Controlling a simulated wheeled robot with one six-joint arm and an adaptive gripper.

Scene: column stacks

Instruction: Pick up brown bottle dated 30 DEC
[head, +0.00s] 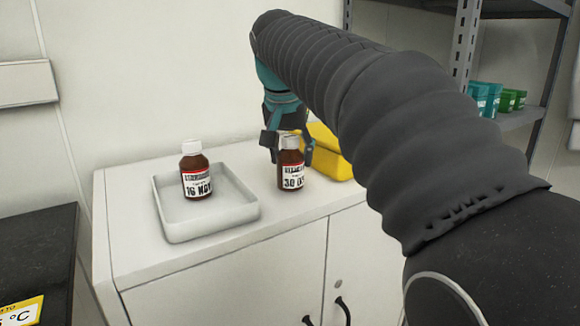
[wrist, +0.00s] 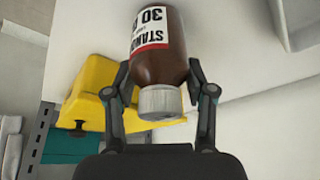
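The brown bottle labelled 30 DEC (head: 291,170) has a white cap and stands upright on the white cabinet top, right of the tray. Its last label letters are partly unclear. My gripper (head: 289,152) reaches down over it from behind, with a finger on either side. In the wrist view the bottle (wrist: 158,62) lies between the two fingers of my gripper (wrist: 158,72), cap toward the palm. The fingers look open, close beside the bottle; contact is not clear. A second brown bottle, marked 16 NOV (head: 195,172), stands in the white tray (head: 212,228).
A yellow bin (head: 328,152) stands just behind and right of the 30 DEC bottle, and shows beside my gripper in the wrist view (wrist: 92,85). A metal shelf with teal and green boxes (head: 510,100) is at the right. The cabinet top in front of the bottle is clear.

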